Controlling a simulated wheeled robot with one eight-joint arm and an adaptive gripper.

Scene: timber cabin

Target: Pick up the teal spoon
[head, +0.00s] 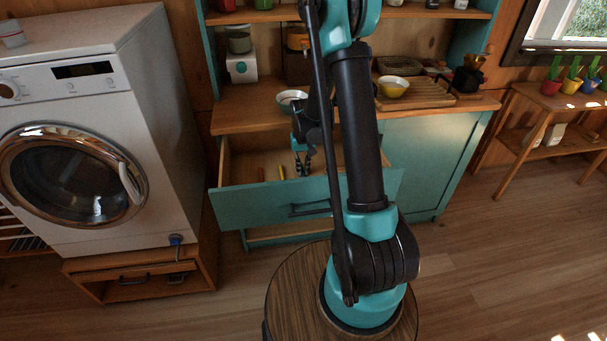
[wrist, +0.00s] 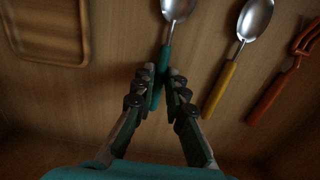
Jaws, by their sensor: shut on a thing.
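The teal spoon (wrist: 167,58) lies in the open drawer (head: 240,205), its metal bowl toward the top of the wrist view. My gripper (wrist: 160,85) is around the spoon's teal handle, with a fingertip on each side, shut on it. In the head view my gripper (head: 303,170) reaches down into the drawer, and the teal spoon cannot be made out there. The lower end of the handle shows between the fingers. I cannot tell whether the spoon is lifted off the drawer bottom.
A yellow-handled spoon (wrist: 220,90) and an orange-handled utensil (wrist: 275,95) lie to the right of the teal spoon. A wooden tray (wrist: 84,35) lies at the left. In the head view a bowl (head: 291,100) stands on the counter above the drawer, close to my arm.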

